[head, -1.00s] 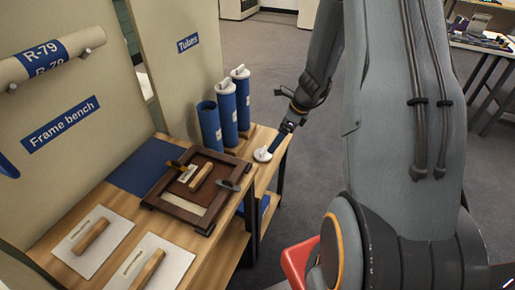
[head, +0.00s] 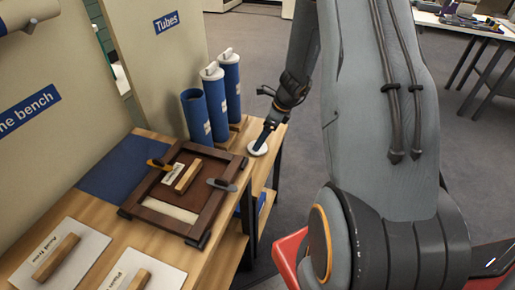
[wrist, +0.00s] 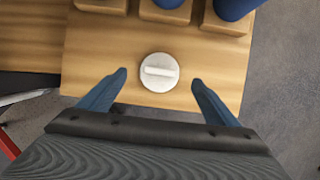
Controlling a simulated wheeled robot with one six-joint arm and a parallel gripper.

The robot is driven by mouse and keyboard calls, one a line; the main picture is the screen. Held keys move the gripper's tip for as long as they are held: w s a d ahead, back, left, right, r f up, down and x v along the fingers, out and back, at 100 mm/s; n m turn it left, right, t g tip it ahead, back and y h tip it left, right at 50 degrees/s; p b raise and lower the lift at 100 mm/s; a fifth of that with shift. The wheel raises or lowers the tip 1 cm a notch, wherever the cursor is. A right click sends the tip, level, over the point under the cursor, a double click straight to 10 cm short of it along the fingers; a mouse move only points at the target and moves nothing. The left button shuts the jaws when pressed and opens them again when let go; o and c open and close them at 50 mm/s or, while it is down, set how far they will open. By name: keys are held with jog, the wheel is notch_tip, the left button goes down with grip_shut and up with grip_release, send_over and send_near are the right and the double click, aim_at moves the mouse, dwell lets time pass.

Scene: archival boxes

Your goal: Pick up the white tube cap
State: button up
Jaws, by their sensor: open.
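The white tube cap (wrist: 158,72) is a round disc with a raised bar across its top. It lies on the wooden bench top, near the right end, and also shows in the head view (head: 259,150). My gripper (wrist: 158,82) is open and empty, with one blue finger to the left of the cap and one to the right. The fingertips sit a little nearer to me than the cap's middle, apart from it. In the head view my gripper (head: 264,137) reaches down at the cap and partly covers it.
Blue tubes stand in wooden blocks behind the cap; one tube (head: 196,115) is uncapped, the others (head: 231,85) wear white caps. A dark wooden frame (head: 147,200) with clamps lies to the left. The bench (wrist: 100,60) ends just right of the cap, with grey floor beyond.

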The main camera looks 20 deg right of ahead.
jog(key=x, duration=0.5)
jog(key=shift+w+a+f, duration=0.15)
jog(key=shift+w+f, duration=0.05)
jog(key=shift+f, duration=0.05)
jog(key=shift+c, duration=0.4)
jog(key=c, duration=1.1)
